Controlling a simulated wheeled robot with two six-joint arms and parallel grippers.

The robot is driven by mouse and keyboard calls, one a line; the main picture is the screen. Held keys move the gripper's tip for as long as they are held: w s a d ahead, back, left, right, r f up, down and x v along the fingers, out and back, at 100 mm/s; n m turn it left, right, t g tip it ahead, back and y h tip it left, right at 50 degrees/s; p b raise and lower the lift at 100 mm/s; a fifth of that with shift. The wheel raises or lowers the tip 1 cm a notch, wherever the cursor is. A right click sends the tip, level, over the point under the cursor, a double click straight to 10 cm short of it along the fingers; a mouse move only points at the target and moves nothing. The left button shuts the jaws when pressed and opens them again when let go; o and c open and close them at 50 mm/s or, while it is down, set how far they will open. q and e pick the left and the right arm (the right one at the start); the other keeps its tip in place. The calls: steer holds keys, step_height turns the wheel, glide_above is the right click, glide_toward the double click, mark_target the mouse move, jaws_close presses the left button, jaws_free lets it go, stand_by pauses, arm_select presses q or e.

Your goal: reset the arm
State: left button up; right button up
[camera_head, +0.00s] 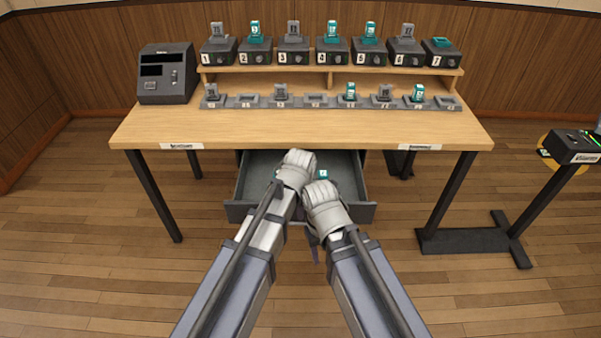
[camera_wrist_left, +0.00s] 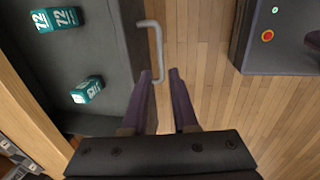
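My left arm's wrist (camera_head: 297,168) is over the open drawer in the head view; its fingers are hidden there.
The wooden table (camera_head: 300,131) carries a row of grey slots with several grey and teal blocks, and a raised shelf (camera_head: 270,73) with numbered bases. A dark machine (camera_head: 167,75) stands at the back left. A small stand (camera_head: 575,146) is at the right.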

arm_select(q)
steer(key=shift+a, duration=0.1)
steer(key=s+a+m+g, duration=0.1)
steer(key=s+a+m, duration=0.3)
steer(key=a+m, duration=0.45)
steer(key=s+a+m, duration=0.5)
steer(key=a+m, duration=0.3)
steer(key=m, duration=0.1)
steer(key=s+d+r+m+g+y+p, duration=0.1)
steer(key=s+d+r+m+p, duration=0.3)
steer(key=d+r+p, duration=0.7)
steer(key=shift+s+r+p, duration=0.25)
steer(key=shift+s+p, duration=0.1)
steer(key=shift+s, duration=0.5)
steer(key=shift+d+m, duration=0.1)
steer(key=shift+m, duration=0.15)
